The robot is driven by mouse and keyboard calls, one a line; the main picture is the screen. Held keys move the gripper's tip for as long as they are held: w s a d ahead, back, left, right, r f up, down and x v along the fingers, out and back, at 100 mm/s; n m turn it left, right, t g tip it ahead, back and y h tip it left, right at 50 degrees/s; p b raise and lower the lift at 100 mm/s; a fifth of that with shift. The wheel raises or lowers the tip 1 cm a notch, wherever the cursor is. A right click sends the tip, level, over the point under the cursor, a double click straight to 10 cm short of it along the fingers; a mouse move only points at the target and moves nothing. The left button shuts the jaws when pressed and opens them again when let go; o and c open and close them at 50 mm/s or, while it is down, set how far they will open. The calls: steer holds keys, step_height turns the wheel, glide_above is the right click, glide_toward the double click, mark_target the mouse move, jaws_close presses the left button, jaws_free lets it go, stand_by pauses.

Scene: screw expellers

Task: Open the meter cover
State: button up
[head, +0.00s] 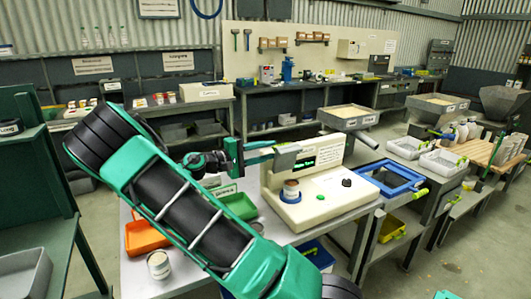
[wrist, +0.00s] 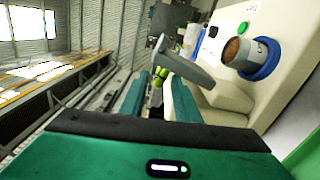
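The meter (head: 325,200) is a cream device with a low base and an upright back panel with a green display, on a grey table. Its grey cover (head: 285,158) is above a cup (head: 291,190) of brown material, with a visible gap between them. The cup sits in a blue ring. The wrist view shows the cover (wrist: 183,66) as a grey plate just beyond my fingertips, and the cup (wrist: 240,55) to its right. My gripper (head: 273,150) is at the cover's left edge. Its two green fingers are apart; contact with the cover is unclear.
An orange bin (head: 145,238) and a green bin (head: 238,207) lie left of the meter, partly behind my arm. A tin (head: 158,265) stands at the table's front left. A blue frame (head: 390,178) is to the right. A green shelf (head: 35,165) stands far left.

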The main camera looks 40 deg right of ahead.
steer(key=s+v, duration=0.1)
steer(key=v, duration=1.1)
steer(key=shift+a+r, duration=0.2)
steer(key=shift+r, duration=0.25)
stand_by(0.8)
steer(key=shift+s, duration=0.1)
